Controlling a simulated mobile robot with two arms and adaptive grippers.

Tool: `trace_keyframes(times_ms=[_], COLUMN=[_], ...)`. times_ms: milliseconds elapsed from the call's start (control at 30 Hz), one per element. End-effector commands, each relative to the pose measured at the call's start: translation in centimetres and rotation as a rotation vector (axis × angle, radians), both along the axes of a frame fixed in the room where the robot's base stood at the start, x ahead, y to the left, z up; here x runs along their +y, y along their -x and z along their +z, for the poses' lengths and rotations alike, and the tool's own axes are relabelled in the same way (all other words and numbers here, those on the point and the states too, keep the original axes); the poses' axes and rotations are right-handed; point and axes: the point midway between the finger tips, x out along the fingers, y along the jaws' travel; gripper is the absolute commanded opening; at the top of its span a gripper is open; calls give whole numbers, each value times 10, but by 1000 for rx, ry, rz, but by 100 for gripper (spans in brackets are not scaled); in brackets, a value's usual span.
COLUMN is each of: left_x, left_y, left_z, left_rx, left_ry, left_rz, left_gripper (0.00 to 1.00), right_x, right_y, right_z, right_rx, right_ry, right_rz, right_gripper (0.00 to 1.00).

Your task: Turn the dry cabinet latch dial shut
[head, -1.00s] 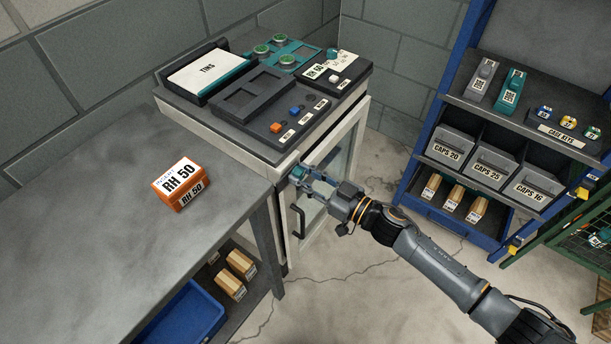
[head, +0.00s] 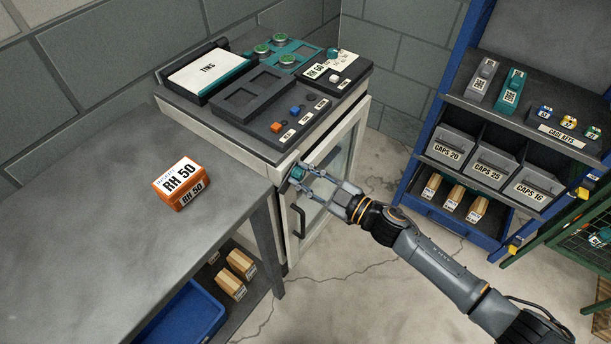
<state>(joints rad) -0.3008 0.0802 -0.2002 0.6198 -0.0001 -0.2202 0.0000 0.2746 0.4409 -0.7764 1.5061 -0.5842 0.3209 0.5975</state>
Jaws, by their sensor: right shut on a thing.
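The dry cabinet (head: 352,150) stands at the table's right end, with a pale frame and a glass door that looks closed. Its teal latch dial (head: 297,173) sits at the top left of the door front. My right gripper (head: 304,177) reaches in from the lower right and is shut on the dial, one finger on either side. The fingers partly hide the dial, so its exact angle is hard to read. My left gripper is not in view.
A dark door handle (head: 300,222) is just below the gripper. An orange RH 50 box (head: 181,184) sits on the grey table (head: 90,225). A blue shelf rack (head: 420,130) stands at right, with clear floor between.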

Motion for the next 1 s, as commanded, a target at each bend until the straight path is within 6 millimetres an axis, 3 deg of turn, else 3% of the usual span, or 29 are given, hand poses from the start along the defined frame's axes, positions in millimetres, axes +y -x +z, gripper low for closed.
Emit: trace_keyframes(times_ms=[1000], left_x=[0], left_y=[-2], left_z=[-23], left_rx=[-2], left_ry=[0], left_rz=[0], left_gripper=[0], right_x=[1], right_y=[2], right_z=[-4], right_rx=[-746], right_ry=[542], right_rz=[1], right_gripper=[0])
